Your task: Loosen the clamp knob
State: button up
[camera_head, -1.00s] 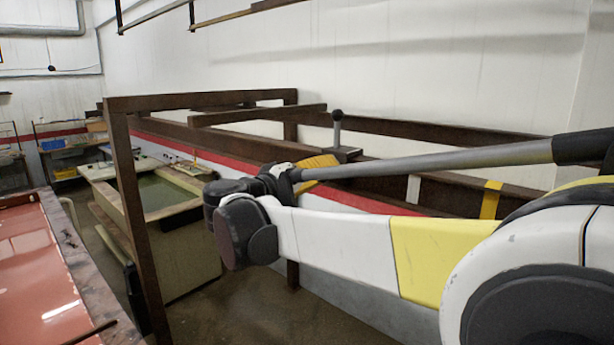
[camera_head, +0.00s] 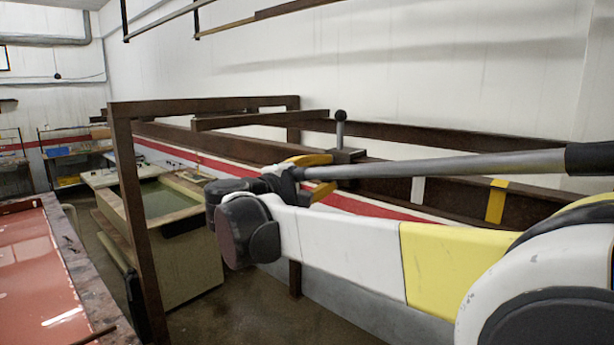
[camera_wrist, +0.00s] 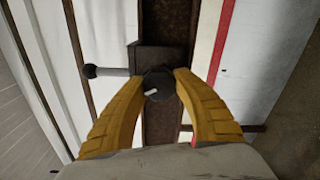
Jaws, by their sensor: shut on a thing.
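The clamp knob (camera_wrist: 158,83) is a dark round knob with a short white mark, in the middle of the wrist view. It sits on a dark clamp block (camera_wrist: 162,59) on the brown rail (camera_wrist: 158,122). A grey lever with a black ball end (camera_wrist: 90,71) sticks out from the block to the left. My gripper (camera_wrist: 160,78) has yellow fingers on both sides of the knob and is shut on it. In the head view the clamp block (camera_head: 346,155) and the upright lever (camera_head: 340,130) show beyond my arm. The knob is hidden there.
A brown steel frame (camera_head: 125,190) stands left of my arm. The rail (camera_head: 455,190) runs along the white wall with white and yellow bands (camera_head: 496,201). A tank (camera_head: 185,245) stands behind the frame. A red-topped table (camera_head: 30,270) is at the left edge.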

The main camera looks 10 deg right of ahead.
jog(key=n, duration=0.6)
jog(key=shift+b, duration=0.35)
jog(key=shift+n, duration=0.4)
jog(key=o, duration=1.2)
jog(key=shift+d+f, duration=0.1)
jog(key=shift+c, duration=0.2)
jog(key=v, duration=1.2)
